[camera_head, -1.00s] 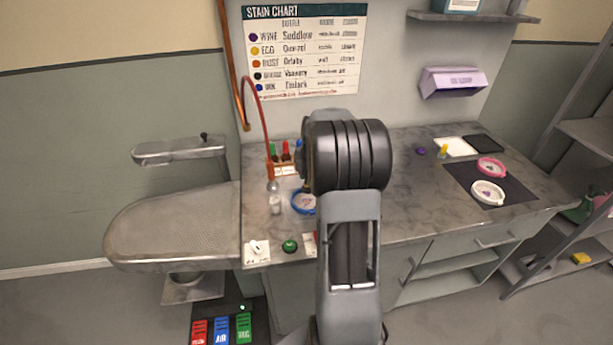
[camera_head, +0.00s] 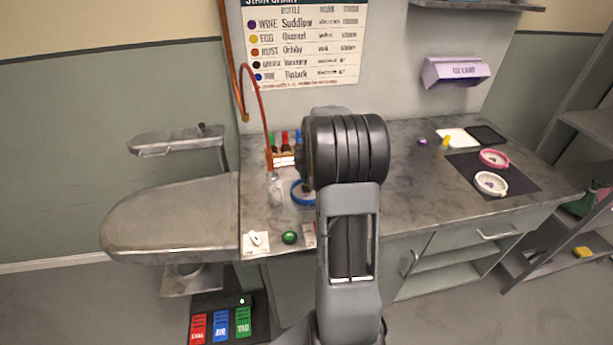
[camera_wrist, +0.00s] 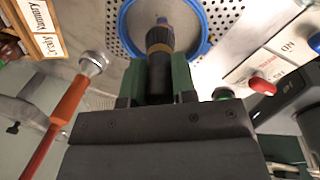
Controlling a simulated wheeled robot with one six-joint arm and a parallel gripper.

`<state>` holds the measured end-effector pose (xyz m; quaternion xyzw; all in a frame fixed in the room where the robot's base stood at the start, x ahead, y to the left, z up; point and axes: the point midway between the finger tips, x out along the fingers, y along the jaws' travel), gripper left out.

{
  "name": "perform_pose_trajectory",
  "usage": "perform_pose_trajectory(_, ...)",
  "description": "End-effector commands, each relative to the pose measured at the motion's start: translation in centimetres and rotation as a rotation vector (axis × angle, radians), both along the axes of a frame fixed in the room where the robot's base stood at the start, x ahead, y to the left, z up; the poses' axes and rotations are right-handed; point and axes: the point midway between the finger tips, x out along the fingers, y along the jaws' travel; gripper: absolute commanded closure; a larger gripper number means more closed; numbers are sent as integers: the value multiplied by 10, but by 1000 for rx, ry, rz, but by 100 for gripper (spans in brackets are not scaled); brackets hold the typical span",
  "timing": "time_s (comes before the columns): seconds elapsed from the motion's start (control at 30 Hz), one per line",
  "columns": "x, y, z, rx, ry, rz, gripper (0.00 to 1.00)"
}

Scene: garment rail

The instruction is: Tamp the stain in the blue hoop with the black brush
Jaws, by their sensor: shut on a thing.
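My gripper (camera_wrist: 158,80) is shut on the black brush (camera_wrist: 159,62), which has a tan band and points away from the wrist. In the wrist view the blue hoop (camera_wrist: 123,32) lies beyond the gripper, with grey cloth inside it. The brush's far end overlaps the hoop's inside in this view; I cannot tell whether it touches the cloth. No stain shows clearly there, and the brush covers part of the cloth. In the head view the blue hoop (camera_head: 299,199) is at the counter's left part, partly hidden by my arm. The gripper and brush are hidden there.
A green button (camera_head: 289,238) is near the front edge. A pink hoop (camera_head: 495,152) and a white hoop (camera_head: 479,185) lie on a dark mat at right. The counter's middle right is clear.

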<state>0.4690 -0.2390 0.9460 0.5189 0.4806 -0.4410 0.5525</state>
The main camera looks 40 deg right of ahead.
Motion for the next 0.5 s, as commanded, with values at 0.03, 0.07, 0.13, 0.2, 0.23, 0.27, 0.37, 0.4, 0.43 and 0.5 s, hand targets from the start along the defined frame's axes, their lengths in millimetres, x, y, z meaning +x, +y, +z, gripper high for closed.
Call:
perform_pose_trajectory(0.03,0,0,0,0,0,0,98)
perform_pose_trajectory(0.07,0,0,0,0,0,0,98)
perform_pose_trajectory(0.13,0,0,-2,0,0,0,98)
perform_pose_trajectory(0.2,0,0,-3,0,0,0,98)
perform_pose_trajectory(0.23,0,0,-4,0,0,0,98)
perform_pose_trajectory(0.27,0,0,-5,0,0,0,98)
perform_pose_trajectory(0.37,0,0,-9,0,0,0,98)
perform_pose_trajectory(0.4,0,0,-11,0,0,0,98)
perform_pose_trajectory(0.43,0,0,-12,0,0,0,98)
perform_pose_trajectory(0.5,0,0,-15,0,0,0,98)
